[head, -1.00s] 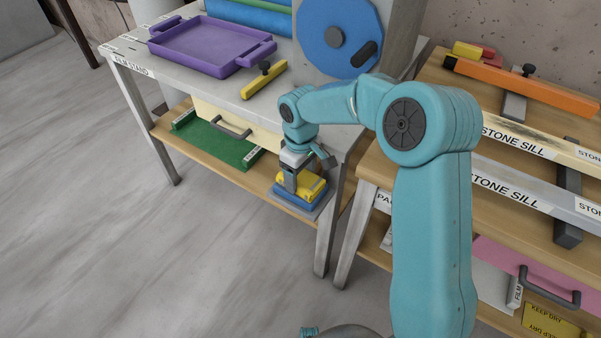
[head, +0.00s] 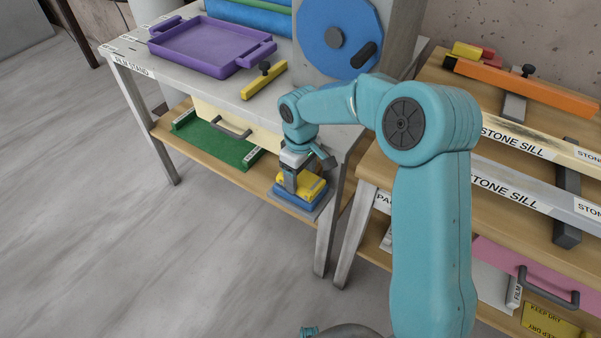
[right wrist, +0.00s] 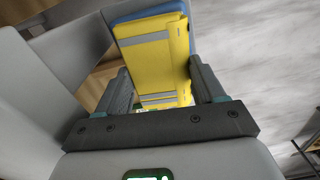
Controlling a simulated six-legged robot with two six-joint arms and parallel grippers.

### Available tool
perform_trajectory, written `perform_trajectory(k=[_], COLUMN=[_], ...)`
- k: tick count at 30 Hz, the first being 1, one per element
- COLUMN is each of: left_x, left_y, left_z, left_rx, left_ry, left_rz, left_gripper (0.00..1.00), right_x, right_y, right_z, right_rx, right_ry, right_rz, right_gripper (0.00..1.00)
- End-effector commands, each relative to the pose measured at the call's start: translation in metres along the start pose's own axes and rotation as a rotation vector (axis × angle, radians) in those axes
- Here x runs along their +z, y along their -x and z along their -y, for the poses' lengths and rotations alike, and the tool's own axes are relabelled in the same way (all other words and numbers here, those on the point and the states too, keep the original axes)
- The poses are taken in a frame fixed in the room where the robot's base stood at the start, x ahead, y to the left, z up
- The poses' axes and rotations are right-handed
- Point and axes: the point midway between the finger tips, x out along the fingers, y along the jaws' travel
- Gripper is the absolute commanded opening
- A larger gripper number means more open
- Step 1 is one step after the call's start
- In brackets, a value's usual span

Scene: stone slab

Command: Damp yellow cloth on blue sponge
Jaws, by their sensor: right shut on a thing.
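The yellow cloth (head: 312,186) is a folded block lying on top of the blue sponge (head: 300,199) on the lower shelf of the stand. My right gripper (head: 289,185) reaches down over them from above and is shut on the yellow cloth. In the right wrist view the cloth (right wrist: 152,60) sits between the two fingers (right wrist: 158,92), with the blue sponge (right wrist: 147,10) showing beyond its far edge. The right gripper hides part of the cloth in the head view. My left gripper is not in view.
The sponge rests on a grey plate (head: 318,211) near the stand's front leg (head: 326,235). A green tray (head: 214,143) lies farther left on the same shelf. Above are a purple tray (head: 205,48) and a yellow bar (head: 262,82). A shelf with stone sills (head: 520,190) stands at the right.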

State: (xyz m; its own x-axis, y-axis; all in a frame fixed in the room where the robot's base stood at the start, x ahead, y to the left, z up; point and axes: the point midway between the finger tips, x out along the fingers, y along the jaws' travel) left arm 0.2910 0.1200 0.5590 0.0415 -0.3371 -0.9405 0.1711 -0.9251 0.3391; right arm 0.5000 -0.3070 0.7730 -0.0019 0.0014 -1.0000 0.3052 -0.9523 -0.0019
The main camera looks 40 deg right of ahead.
Motion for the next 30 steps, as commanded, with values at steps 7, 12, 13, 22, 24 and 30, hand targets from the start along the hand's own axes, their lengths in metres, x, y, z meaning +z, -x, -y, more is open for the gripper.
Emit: perform_trajectory(k=[7, 12, 13, 22, 24, 30], left_x=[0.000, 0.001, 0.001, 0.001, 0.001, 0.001], left_y=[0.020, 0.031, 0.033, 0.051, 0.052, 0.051], left_z=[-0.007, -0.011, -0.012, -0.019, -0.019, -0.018], left_rx=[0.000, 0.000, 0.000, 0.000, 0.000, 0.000], left_ry=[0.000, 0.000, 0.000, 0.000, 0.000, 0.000], left_rz=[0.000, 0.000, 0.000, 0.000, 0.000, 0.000], left_gripper=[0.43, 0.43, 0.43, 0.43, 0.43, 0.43], right_x=[0.000, -0.001, -0.001, -0.001, -0.001, -0.001], right_y=[0.026, 0.041, 0.044, 0.069, 0.070, 0.068], right_z=[0.000, 0.000, 0.000, 0.000, 0.000, 0.000], right_rx=[0.001, 0.002, 0.002, 0.002, 0.002, 0.001], right_ry=[0.000, 0.000, 0.000, 0.000, 0.000, 0.000], right_rz=[-0.002, -0.003, -0.003, -0.003, -0.003, -0.003], right_gripper=[0.44, 0.44, 0.44, 0.44, 0.44, 0.44])
